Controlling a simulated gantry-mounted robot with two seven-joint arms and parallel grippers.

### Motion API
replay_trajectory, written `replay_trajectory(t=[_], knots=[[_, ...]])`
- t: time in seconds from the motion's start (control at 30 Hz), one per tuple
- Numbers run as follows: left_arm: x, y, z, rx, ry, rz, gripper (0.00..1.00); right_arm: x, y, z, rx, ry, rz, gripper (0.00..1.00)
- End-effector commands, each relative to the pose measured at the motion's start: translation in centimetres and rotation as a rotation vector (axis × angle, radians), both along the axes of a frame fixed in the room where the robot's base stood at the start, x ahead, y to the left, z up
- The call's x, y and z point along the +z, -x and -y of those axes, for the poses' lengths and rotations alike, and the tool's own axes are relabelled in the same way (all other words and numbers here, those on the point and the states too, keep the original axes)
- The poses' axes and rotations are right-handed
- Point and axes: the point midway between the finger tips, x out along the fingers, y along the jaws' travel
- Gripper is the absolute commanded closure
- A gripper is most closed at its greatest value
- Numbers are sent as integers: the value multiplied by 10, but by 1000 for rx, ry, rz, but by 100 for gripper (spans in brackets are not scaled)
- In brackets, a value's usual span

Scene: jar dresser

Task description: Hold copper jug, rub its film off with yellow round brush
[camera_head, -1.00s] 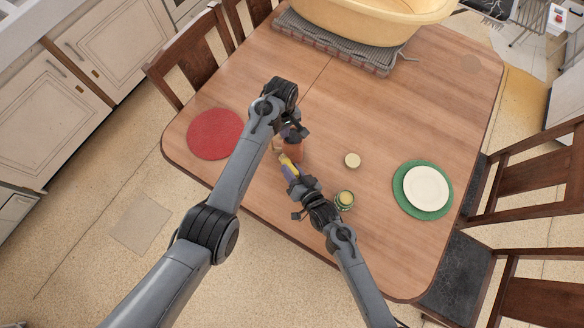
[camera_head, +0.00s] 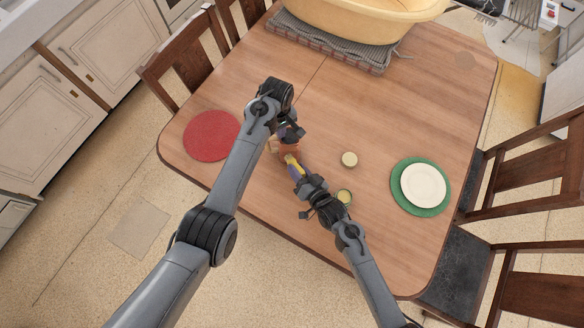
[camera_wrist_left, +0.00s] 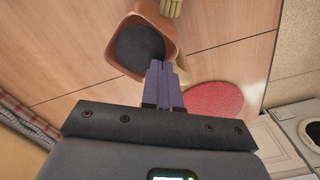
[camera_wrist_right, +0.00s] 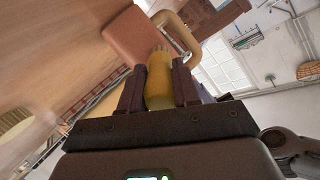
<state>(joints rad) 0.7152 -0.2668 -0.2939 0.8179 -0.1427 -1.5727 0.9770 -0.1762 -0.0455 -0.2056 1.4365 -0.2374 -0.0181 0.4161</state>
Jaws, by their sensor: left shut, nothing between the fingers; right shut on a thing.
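The copper jug (camera_head: 289,147) stands on the table, mostly hidden beneath my left gripper (camera_head: 291,136) in the head view. The left wrist view shows its squarish mouth and dark inside (camera_wrist_left: 140,45). My left gripper's fingers (camera_wrist_left: 163,75) are shut together at the jug's rim, with nothing seen between them. My right gripper (camera_head: 299,174) is shut on the yellow round brush (camera_wrist_right: 159,80). The brush's bristle end points at the jug's side (camera_wrist_right: 132,38), close to the handle (camera_wrist_right: 185,38); I cannot tell whether it touches. I cannot make out the film.
A red round mat (camera_head: 210,135) lies left, a white plate (camera_head: 423,185) on a green mat (camera_head: 399,203) right. A yellow basin (camera_head: 350,15) sits at the back.

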Motion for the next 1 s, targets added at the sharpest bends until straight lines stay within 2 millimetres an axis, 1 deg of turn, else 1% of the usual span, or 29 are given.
replay_trajectory(t=[0.03, 0.2, 0.3, 0.47, 0.8, 1.0], knots=[[-6, 3, -2, 2, -3, -8, 100, -1, 0, 2, 0, 1, 0, 99], [-6, 3, -2, 2, -3, -8, 100, 0, 0, 9, 1, 2, 1, 99], [-6, 3, -2, 2, -3, -8, 100, 0, -1, 9, 1, 0, 1, 99], [-6, 3, -2, 2, -3, -8, 100, 1, -2, 1, 0, -2, 1, 99], [-6, 3, -2, 2, -2, -9, 100, 2, -5, -27, 0, -2, 2, 99], [-6, 3, -2, 1, -3, -10, 100, 2, -6, -30, 0, 0, 3, 99]])
